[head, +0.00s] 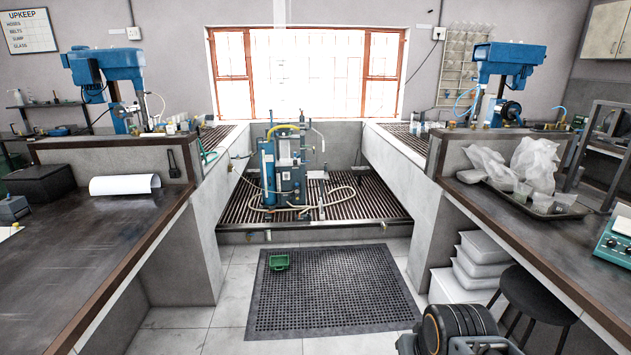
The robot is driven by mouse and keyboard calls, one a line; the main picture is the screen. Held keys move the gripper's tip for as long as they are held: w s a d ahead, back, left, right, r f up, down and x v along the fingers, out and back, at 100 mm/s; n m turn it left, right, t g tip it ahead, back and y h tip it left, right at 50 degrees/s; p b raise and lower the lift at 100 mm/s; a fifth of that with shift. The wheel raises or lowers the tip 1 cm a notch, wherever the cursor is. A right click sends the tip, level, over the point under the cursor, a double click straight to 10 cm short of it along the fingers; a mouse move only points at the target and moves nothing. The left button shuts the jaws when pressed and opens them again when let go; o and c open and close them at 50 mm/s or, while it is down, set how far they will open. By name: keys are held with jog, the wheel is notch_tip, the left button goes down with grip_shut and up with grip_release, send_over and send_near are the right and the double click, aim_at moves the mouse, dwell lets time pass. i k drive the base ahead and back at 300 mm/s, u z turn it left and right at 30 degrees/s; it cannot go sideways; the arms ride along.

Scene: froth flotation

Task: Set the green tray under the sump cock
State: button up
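The green tray (279,262) is a small open tray. It sits on the black perforated floor mat (335,290), near the mat's far left part. Part of my arm shows at the bottom right edge, well away from the tray. My gripper's fingers are not in view.
A blue pump unit (285,168) with looped hoses stands on the slats. Long benches run along both sides. A black stool (535,297) and stacked white tubs (480,262) stand under the right bench. The mat around the tray and the tiled floor are clear.

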aim_at(277, 263)
jog(key=u, duration=0.05)
jog(key=i, duration=2.25)
jog(key=u, duration=0.8)
jog(key=i, duration=2.2)
jog(key=u, duration=0.8)
jog(key=i, duration=0.3)
